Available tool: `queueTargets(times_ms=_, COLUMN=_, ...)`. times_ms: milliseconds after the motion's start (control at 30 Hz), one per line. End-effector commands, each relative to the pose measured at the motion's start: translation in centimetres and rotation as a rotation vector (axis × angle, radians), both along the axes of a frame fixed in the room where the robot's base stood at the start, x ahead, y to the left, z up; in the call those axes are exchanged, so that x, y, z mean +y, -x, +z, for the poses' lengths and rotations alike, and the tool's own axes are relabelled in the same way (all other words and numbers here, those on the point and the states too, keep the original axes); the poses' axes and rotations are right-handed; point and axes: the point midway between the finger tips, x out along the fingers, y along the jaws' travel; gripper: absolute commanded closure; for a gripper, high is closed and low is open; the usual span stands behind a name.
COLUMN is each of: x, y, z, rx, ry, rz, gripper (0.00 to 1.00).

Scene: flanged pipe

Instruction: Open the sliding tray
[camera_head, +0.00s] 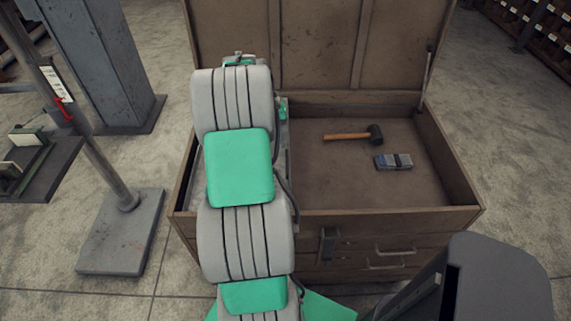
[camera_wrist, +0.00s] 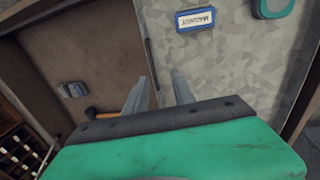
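The sliding tray (camera_wrist: 225,65) shows in the wrist view as a mottled grey metal surface right of centre. Its thin dark edge (camera_wrist: 149,55) runs down toward my gripper. My gripper (camera_wrist: 160,85) is open, with one finger on each side of the line of this edge. I cannot tell whether either finger touches it. In the head view, my arm hides the gripper and most of the tray. Only a narrow grey strip shows right of my arm, inside the left part of the wooden chest (camera_head: 450,212).
The chest lid (camera_head: 318,45) stands open. A mallet (camera_head: 347,136) and a grey-blue block (camera_head: 393,161) lie on the chest floor at right. A blue-framed label (camera_wrist: 196,19) and a teal object (camera_wrist: 272,8) are on the tray. A metal post (camera_head: 105,160) stands left.

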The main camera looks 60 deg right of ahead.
Motion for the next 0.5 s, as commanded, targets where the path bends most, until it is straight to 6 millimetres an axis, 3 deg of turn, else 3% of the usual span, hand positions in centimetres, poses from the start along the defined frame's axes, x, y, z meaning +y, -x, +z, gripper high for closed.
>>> queueTargets(times_ms=100, x=-1.5, y=1.8, z=-1.6, rx=0.012, ry=-0.007, rz=-0.044, gripper=0.69)
queueTargets(times_ms=500, x=-2.1, y=2.9, z=-7.9, rx=0.012, ry=-0.007, rz=-0.043, gripper=0.69)
